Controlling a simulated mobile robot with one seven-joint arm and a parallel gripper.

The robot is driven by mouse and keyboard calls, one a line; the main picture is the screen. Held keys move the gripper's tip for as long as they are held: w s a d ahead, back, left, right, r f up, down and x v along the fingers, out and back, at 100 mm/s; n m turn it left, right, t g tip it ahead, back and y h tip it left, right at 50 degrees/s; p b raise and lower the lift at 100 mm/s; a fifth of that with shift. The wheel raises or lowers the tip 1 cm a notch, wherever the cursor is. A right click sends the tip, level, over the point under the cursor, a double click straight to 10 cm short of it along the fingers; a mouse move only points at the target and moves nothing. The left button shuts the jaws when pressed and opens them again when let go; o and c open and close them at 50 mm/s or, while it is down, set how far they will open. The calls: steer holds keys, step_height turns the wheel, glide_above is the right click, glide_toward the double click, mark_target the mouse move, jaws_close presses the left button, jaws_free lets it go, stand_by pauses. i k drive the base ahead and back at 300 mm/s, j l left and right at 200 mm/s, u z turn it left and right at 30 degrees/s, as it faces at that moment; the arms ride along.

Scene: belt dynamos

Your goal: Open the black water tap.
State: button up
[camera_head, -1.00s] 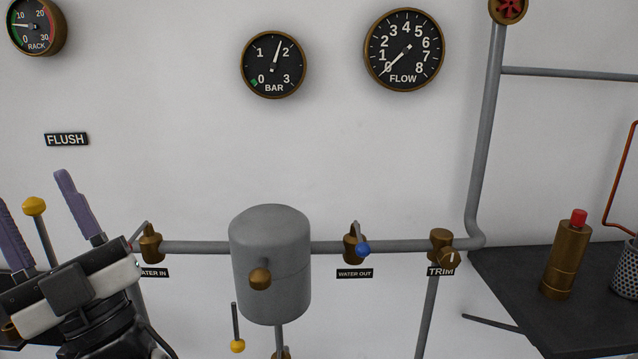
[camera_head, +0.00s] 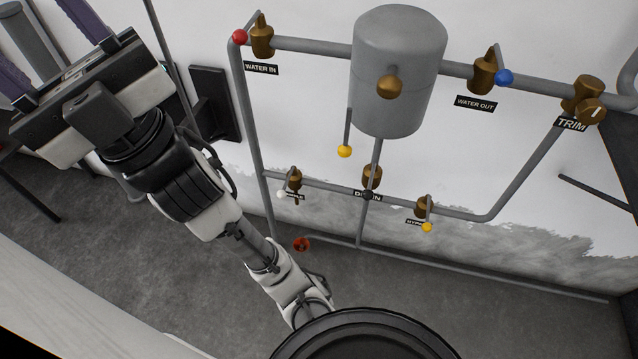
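The black-knobbed tap (camera_head: 368,195) sits low on the pipework, in the middle of the head view. Its brass body (camera_head: 372,176) is on the vertical pipe below the grey tank, and the knob partly covers the DRAIN label (camera_head: 358,197). The lever is foreshortened, so its exact angle is hard to tell. My gripper (camera_head: 42,48) is at the upper left, far from this tap. Its two purple fingers stand apart, with their tips cut off by the picture edge. Nothing is seen held between the visible parts.
A white-knobbed tap (camera_head: 282,194) and a yellow-knobbed tap (camera_head: 427,226) flank the black one. Above are the red WATER IN knob (camera_head: 239,37), the grey tank (camera_head: 398,75), the blue WATER OUT knob (camera_head: 504,77) and TRIM (camera_head: 590,108). A red handwheel (camera_head: 302,244) is near the floor.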

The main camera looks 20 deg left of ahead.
mark_target(368, 194)
steer(key=u, duration=0.25)
steer(key=k+l+u, duration=0.25)
steer(key=k, duration=0.15)
steer(key=k+l+u, duration=0.25)
steer(key=k, duration=0.15)
steer(key=i+j, duration=0.35)
steer(key=i, duration=0.1)
